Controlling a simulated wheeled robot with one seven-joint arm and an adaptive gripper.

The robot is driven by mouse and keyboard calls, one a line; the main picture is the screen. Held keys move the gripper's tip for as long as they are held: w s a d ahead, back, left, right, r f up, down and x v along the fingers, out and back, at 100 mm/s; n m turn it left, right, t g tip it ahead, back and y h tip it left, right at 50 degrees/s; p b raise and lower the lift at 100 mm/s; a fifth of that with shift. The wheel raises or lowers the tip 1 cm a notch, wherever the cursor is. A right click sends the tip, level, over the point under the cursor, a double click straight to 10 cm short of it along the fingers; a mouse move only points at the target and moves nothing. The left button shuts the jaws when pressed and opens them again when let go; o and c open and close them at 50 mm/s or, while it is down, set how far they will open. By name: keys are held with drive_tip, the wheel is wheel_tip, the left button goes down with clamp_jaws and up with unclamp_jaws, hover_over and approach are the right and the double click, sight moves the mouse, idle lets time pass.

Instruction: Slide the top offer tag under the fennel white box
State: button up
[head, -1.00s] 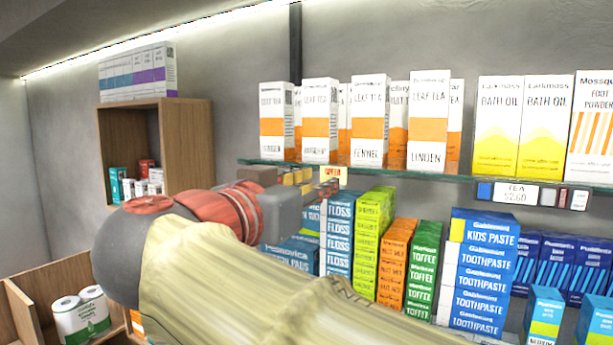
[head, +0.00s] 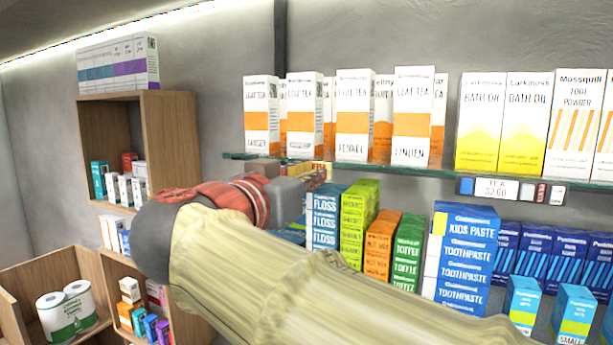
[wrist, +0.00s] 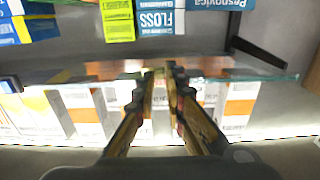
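The fennel box (head: 354,100), white with an orange band, stands upright on the upper glass shelf (head: 400,170) in the head view, between other leaf tea boxes. A small yellow tag (head: 322,168) shows at the shelf's front edge below the tea boxes, partly hidden by my fingers. My gripper (head: 318,181) is at that edge, below and left of the fennel box. In the wrist view its two fingers (wrist: 160,75) point at the glass edge with a narrow gap between them. I cannot tell whether the tag is between them.
A Linden box (head: 413,115) stands right of the fennel box. A tea price label (head: 496,188) and small coloured tags sit on the shelf edge. Floss (head: 322,215), toffee (head: 407,248) and toothpaste (head: 465,262) stacks stand below, close to my arm.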

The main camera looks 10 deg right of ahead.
clamp_jaws()
idle(0.4)
drive_tip(key=s+d+b, duration=0.1)
drive_tip(key=b, duration=0.1)
drive_tip(key=s+d+b, duration=0.1)
drive_tip(key=b, duration=0.2)
drive_tip(key=d+b, duration=0.2)
drive_tip(key=shift+s+d, duration=0.1)
drive_tip(key=shift+s, duration=0.3)
drive_tip(key=shift+o, duration=2.4)
unclamp_jaws()
drive_tip(key=v, duration=1.2)
